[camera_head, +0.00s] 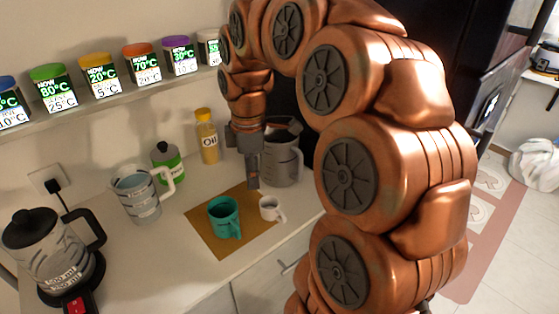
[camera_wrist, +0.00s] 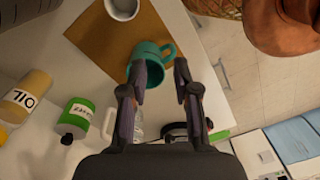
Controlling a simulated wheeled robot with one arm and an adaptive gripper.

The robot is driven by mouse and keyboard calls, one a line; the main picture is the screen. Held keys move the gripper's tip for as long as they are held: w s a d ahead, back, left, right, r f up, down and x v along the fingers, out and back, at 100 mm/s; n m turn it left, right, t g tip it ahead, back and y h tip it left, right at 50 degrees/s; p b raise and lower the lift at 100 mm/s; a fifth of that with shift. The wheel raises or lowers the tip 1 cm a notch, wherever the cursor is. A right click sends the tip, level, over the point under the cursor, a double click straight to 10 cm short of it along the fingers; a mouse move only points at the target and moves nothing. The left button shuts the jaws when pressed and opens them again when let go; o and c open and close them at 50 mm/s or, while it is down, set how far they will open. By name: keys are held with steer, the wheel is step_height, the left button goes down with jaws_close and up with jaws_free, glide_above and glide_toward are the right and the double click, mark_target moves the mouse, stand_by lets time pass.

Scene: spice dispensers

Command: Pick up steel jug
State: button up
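The steel jug (camera_head: 283,162) is a grey jug with a handle on its right side. It stands on the counter behind the brown mat in the head view, partly hidden by my gripper (camera_head: 253,180). My gripper hangs just in front and left of the jug in that view; I cannot tell whether they touch. In the wrist view my gripper (camera_wrist: 160,72) has its two fingers spread with nothing held between them. A dark grey curved shape at that view's top left corner may be the jug, but I cannot be sure.
A teal mug (camera_head: 224,217) and a white cup (camera_head: 271,208) are on or beside the brown mat (camera_head: 205,232). An oil bottle (camera_head: 207,138), a green jar (camera_head: 166,163), a glass jug (camera_head: 138,197) and a kettle (camera_head: 52,250) stand leftward. A spice shelf (camera_head: 120,98) runs above.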

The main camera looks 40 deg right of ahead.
steer(key=w+d+n+b, duration=0.1)
steer(key=w+d+n, duration=0.25)
steer(key=d, duration=0.75)
steer(key=n, duration=0.2)
glide_above(301, 163)
steer(key=w+d, duration=0.1)
steer(key=d, duration=0.1)
step_height(301, 163, down, 3)
steer(key=shift+s+a+f+p, duration=0.1)
steer(key=shift+a+f+p, duration=0.1)
steer(key=shift+f, duration=0.55)
steer(key=shift+s+a+f+p, duration=0.1)
steer(key=shift+a+f+p, duration=0.15)
steer(key=shift+f, duration=0.45)
steer(key=shift+a+f+p, duration=0.15)
steer(key=shift+f+p, duration=0.05)
steer(key=shift+f, duration=1.6)
jaws_close()
steer(key=shift+w, duration=0.1)
